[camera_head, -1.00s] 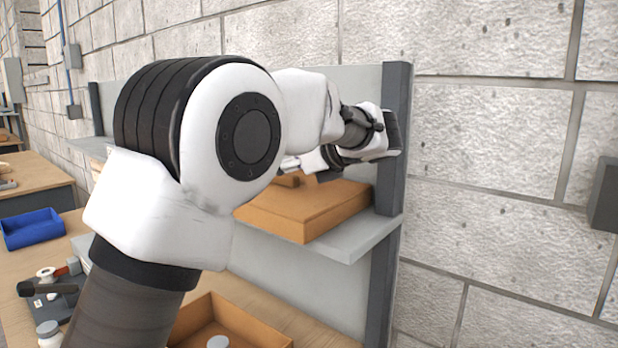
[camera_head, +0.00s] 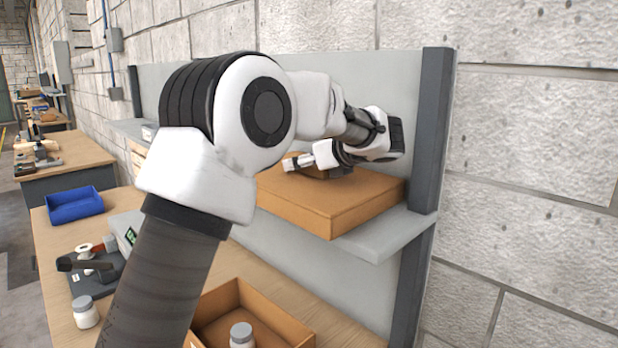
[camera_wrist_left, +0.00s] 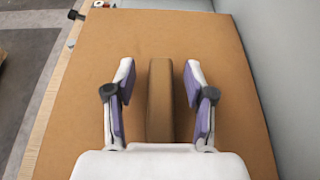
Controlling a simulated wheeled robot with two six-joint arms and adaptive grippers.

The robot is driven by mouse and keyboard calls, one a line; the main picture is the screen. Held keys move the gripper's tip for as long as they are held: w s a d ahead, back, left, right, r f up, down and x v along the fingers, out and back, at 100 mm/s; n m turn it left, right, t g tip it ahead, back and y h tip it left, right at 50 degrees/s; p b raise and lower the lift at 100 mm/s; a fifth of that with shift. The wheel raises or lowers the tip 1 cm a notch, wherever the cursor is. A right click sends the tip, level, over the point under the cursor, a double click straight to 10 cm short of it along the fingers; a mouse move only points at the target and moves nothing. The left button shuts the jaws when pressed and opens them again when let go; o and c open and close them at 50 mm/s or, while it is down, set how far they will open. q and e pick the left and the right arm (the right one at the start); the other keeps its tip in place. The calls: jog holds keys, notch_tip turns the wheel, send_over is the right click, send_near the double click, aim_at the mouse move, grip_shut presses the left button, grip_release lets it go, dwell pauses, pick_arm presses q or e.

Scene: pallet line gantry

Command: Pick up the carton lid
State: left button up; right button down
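The carton lid (camera_head: 330,208) is a flat brown box shape lying on the grey shelf (camera_head: 375,240). It fills most of the left wrist view (camera_wrist_left: 95,60). A raised brown grip bar (camera_wrist_left: 160,100) stands on its top. My left gripper (camera_head: 300,162) is over the lid. In the left wrist view its two purple-padded fingers (camera_wrist_left: 160,82) are apart, one on each side of the bar, with a visible gap to it on both sides. My left arm hides part of the lid in the head view. My right gripper is not in view.
An open brown carton (camera_head: 262,306) with a white-capped bottle (camera_head: 242,336) stands on the wooden bench below. A blue bin (camera_head: 75,205), a small jar (camera_head: 85,311) and tools lie at the left. A dark post (camera_head: 432,130) and block wall bound the shelf's right.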

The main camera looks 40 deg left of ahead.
pick_arm(q)
jog(key=shift+d, duration=0.1)
grip_shut()
jog(key=shift+r, duration=0.1)
